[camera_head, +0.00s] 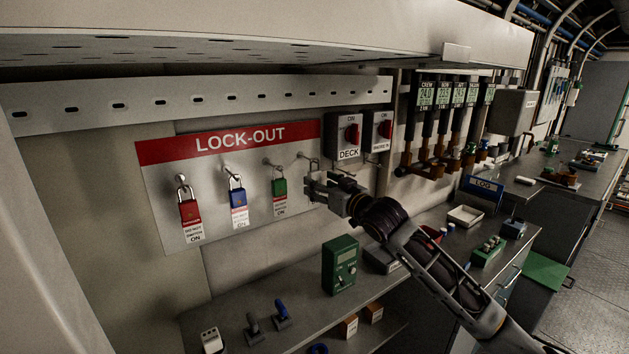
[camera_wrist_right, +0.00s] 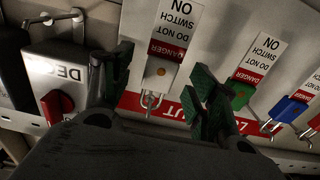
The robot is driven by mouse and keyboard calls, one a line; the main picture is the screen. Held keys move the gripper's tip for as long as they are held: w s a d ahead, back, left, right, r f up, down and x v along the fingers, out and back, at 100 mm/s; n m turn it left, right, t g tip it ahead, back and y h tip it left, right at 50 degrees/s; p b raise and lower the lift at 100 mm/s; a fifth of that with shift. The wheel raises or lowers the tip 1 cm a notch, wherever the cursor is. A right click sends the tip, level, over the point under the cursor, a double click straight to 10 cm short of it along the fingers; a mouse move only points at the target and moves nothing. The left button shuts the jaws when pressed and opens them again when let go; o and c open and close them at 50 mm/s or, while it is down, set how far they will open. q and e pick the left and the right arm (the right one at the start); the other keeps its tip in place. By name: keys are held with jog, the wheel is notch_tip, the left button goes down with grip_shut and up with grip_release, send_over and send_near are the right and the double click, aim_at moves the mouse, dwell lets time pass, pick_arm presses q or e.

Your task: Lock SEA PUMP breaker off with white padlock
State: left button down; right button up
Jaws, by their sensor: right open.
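The white padlock (camera_wrist_right: 160,75) hangs from a hook on the lock-out board, with a red-and-white danger tag. My right gripper (camera_wrist_right: 158,88) is open, with one green-padded finger on each side of the padlock. In the head view my right gripper (camera_head: 316,186) is at the board's right end and hides most of this padlock. A breaker labelled DECK (camera_head: 343,142) with a red knob is just right of the board. Another red-knobbed breaker (camera_head: 379,131) is beside it; its label is too small to read. I cannot make out a SEA PUMP label. My left gripper is not in view.
Red (camera_head: 189,211), blue (camera_head: 238,198) and green (camera_head: 279,188) padlocks hang on the lock-out board (camera_head: 160,165). A green meter (camera_head: 340,265) stands on the shelf below. A perforated rail runs above the board, under an overhanging panel.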

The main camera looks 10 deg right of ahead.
jog(key=x, duration=0.2)
jog(key=shift+w+a, duration=0.1)
jog(key=shift+w, duration=0.1)
jog(key=shift+w+a, duration=0.15)
jog(key=shift+w, duration=0.2)
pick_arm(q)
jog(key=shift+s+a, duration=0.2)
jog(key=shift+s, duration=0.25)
pick_arm(e)
jog(key=shift+w, duration=0.1)
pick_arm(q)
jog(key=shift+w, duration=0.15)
pick_arm(e)
jog(key=c, duration=1.1)
jog(key=shift+c, duration=0.3)
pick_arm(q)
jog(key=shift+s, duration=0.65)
pick_arm(e)
jog(key=shift+r, duration=0.15)
